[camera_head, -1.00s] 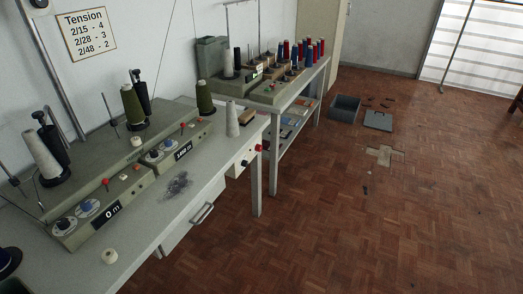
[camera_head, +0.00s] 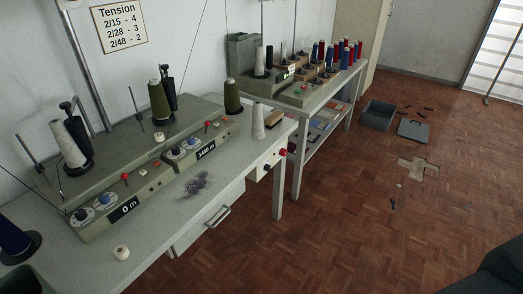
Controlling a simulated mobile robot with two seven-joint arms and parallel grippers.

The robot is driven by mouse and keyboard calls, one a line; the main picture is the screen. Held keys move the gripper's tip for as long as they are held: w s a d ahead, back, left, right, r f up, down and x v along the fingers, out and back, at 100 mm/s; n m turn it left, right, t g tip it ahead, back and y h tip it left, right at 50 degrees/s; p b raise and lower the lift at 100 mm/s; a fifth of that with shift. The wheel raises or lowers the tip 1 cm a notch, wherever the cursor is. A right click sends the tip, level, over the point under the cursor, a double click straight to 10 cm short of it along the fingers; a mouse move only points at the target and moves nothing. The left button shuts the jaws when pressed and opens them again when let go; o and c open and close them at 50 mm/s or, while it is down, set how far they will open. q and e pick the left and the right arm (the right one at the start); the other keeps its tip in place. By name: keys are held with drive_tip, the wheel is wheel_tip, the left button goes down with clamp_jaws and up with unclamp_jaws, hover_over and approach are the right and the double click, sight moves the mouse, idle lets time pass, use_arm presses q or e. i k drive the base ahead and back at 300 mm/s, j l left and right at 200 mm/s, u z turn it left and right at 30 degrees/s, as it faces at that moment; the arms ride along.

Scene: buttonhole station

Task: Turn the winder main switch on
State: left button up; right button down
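The winder (camera_head: 150,172) is a grey-green machine along the wall side of the near table, with two control panels. Its front panel shows a "0 m" display (camera_head: 124,208), knobs and small red and orange buttons; the farther panel has a second display (camera_head: 206,150). A white switch box (camera_head: 267,166) sits under the table's right edge, with a red knob (camera_head: 283,152) and a dark knob. I cannot tell the switch's position, or for certain that this is the main switch. Neither gripper is in view.
The near table (camera_head: 165,232) bears a white cone (camera_head: 258,122), a thread tangle (camera_head: 195,185) and a small white spool (camera_head: 121,252). A second table (camera_head: 312,150) with spools stands behind. A grey crate (camera_head: 377,114) is on the floor. Parquet right of the tables is mostly clear.

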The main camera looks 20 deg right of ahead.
sight(283, 152)
drive_tip(key=i+l+u, duration=0.15)
drive_tip(key=l, duration=0.15)
drive_tip(key=l+u, duration=0.15)
drive_tip(key=i+l+u, duration=0.15)
drive_tip(key=l, duration=0.3)
drive_tip(key=i+l+u, duration=0.1)
drive_tip(key=l, duration=0.35)
drive_tip(key=l+u, duration=0.1)
drive_tip(key=l, duration=0.35)
drive_tip(key=i+l, duration=0.1)
drive_tip(key=l, duration=0.4)
drive_tip(key=i+l, duration=0.1)
drive_tip(key=l, duration=0.45)
drive_tip(key=i+l, duration=0.1)
drive_tip(key=l, duration=0.4)
drive_tip(key=i+l, duration=0.1)
drive_tip(key=l, duration=0.45)
drive_tip(key=i+l, duration=0.1)
drive_tip(key=l, duration=0.4)
drive_tip(key=u, duration=0.05)
